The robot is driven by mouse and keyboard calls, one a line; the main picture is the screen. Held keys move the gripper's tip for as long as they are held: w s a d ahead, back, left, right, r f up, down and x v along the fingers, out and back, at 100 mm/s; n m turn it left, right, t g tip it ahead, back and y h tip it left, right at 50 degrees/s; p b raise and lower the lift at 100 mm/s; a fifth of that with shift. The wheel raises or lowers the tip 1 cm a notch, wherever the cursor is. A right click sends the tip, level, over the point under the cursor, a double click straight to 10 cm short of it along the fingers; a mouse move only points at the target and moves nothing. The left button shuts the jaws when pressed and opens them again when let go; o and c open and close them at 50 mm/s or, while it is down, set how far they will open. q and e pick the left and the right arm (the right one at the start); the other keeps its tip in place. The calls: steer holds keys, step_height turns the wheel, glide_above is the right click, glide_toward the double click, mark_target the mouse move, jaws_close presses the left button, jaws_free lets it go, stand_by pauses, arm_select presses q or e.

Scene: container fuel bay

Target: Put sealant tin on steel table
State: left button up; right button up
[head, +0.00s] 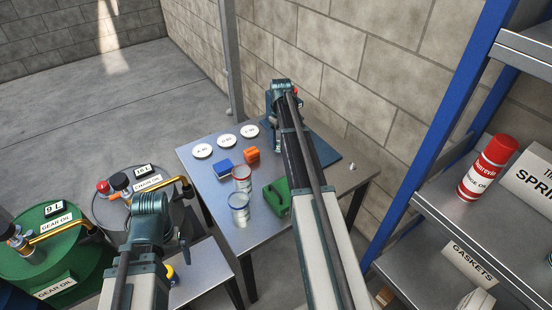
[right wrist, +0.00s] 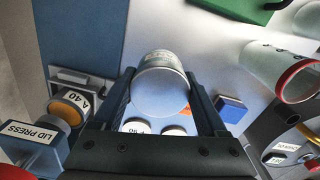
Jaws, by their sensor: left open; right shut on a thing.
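My right gripper (head: 281,88) is over the back of the steel table (head: 252,232), near the dark blue mat (head: 326,150). In the right wrist view its fingers (right wrist: 160,82) are shut on a pale grey tin (right wrist: 162,90), one on each side. I take this for the sealant tin; its label is too small to read. In the head view the gripper hides it. I cannot tell whether it touches the surface below. My left gripper (head: 148,206) is open and empty at the lower left, near the drums.
On the table stand a red-rimmed tin (head: 242,179), a blue-rimmed tin (head: 239,207), a green box (head: 277,196), a blue block (head: 223,169), an orange block (head: 251,155) and white labelled discs (head: 227,141). Shelving with a blue post (head: 446,110) stands at right.

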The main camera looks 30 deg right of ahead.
step_height(320, 180, down, 10)
steer(key=b, duration=0.9)
steer(key=shift+r, duration=0.25)
steer(key=o, duration=1.4)
steer(key=shift+o, duration=0.2)
step_height(320, 180, up, 12)
steer(key=p, duration=1.2)
